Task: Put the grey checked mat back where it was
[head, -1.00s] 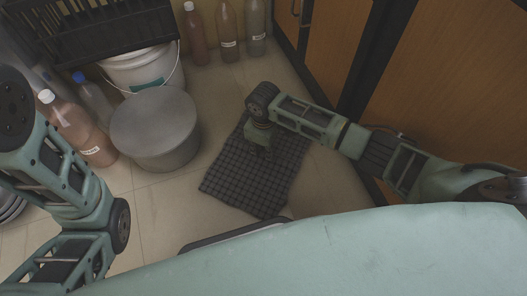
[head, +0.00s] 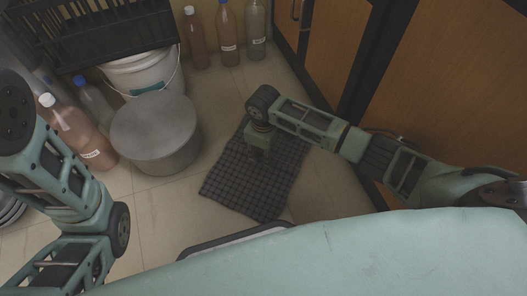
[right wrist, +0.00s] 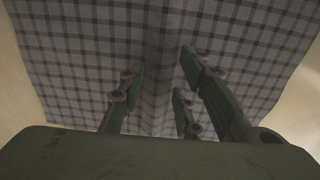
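The grey checked mat (head: 240,189) lies on the tiled floor in the middle of the head view, set at an angle. It also fills most of the right wrist view (right wrist: 75,60), with a soft vertical crease or shaded band near its middle. My right gripper (head: 259,154) points down over the far part of the mat. In the right wrist view its fingers (right wrist: 160,75) are spread apart with the mat beyond them, and nothing is clearly pinched between them. I cannot tell whether the fingertips touch the mat. My left arm shows at the left, but its gripper is out of view.
A round grey steel canister (head: 155,132) stands left of the mat. A white bucket (head: 140,70), a black crate (head: 90,35) and several bottles stand behind and left. Wooden cabinets (head: 440,95) line the right. Bare floor (head: 165,205) lies left of the mat.

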